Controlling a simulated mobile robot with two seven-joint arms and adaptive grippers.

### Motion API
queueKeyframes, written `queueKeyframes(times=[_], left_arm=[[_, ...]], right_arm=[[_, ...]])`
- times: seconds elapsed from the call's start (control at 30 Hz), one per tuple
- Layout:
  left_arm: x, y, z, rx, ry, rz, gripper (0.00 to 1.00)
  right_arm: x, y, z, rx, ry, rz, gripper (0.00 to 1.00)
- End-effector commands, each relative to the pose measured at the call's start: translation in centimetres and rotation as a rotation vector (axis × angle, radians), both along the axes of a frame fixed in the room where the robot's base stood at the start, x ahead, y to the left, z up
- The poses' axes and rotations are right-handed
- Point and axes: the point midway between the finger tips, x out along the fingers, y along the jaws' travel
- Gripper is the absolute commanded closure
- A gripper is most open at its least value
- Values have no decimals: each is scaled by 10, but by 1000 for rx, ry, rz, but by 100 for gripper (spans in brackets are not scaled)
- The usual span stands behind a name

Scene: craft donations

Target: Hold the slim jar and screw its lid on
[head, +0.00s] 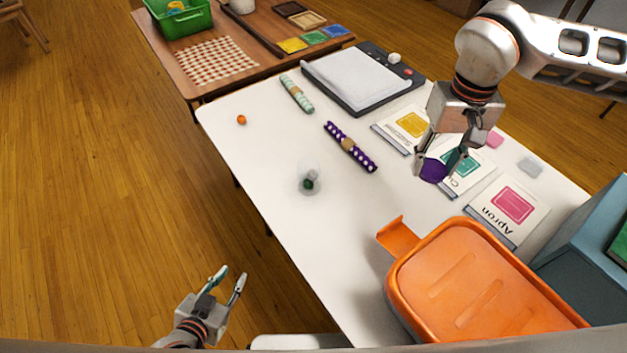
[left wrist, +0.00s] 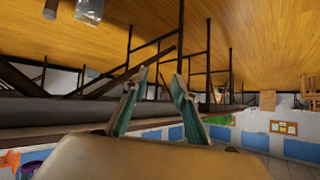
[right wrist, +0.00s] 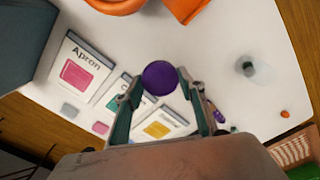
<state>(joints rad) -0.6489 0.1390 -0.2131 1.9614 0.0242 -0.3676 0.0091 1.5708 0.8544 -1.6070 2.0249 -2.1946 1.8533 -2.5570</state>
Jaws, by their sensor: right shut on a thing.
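The slim jar (head: 309,182) is clear and stands on the white table, left of centre in the head view, with something dark green showing in it. It also shows at the right of the right wrist view (right wrist: 251,67). A round purple lid (head: 433,172) is between the fingertips of my right gripper (head: 438,165), which is shut on it above the booklets, apart from the jar. The lid shows its round face in the right wrist view (right wrist: 160,78). My left gripper (head: 230,278) is open and empty, off the table's left edge.
An orange box (head: 402,290) stands at the table's near right, beside a blue box (head: 590,240). Booklets (head: 507,212) lie below the right gripper. Purple (head: 350,147) and green (head: 297,94) rolls, an orange bead (head: 241,119) and a paper trimmer (head: 362,78) lie beyond the jar. Around the jar is clear.

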Motion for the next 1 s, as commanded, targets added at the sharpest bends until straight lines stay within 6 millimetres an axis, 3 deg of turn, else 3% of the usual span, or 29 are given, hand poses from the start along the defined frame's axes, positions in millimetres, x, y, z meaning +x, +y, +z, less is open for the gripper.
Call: queueKeyframes(times=[0.3, 0.33, 0.43, 0.57, 0.77, 1.0], left_arm=[[0, 0, 0, 1, 0, 1, 72], [0, 1, 0, 2, 0, 0, 70], [1, 2, 1, 5, -3, -1, 44], [9, 2, 8, 8, -26, 5, 42], [37, 2, 33, 23, -107, 19, 42], [73, 1, 73, 34, -227, 35, 42]], right_arm=[[0, 0, 0, 0, 0, 0, 71], [0, 0, 0, 0, 0, 0, 71], [1, 2, 0, 0, 0, -12, 71], [9, 14, 0, 1, 2, -106, 71], [35, 57, -1, 0, 7, -460, 71], [63, 122, 0, -2, 10, -968, 71]])
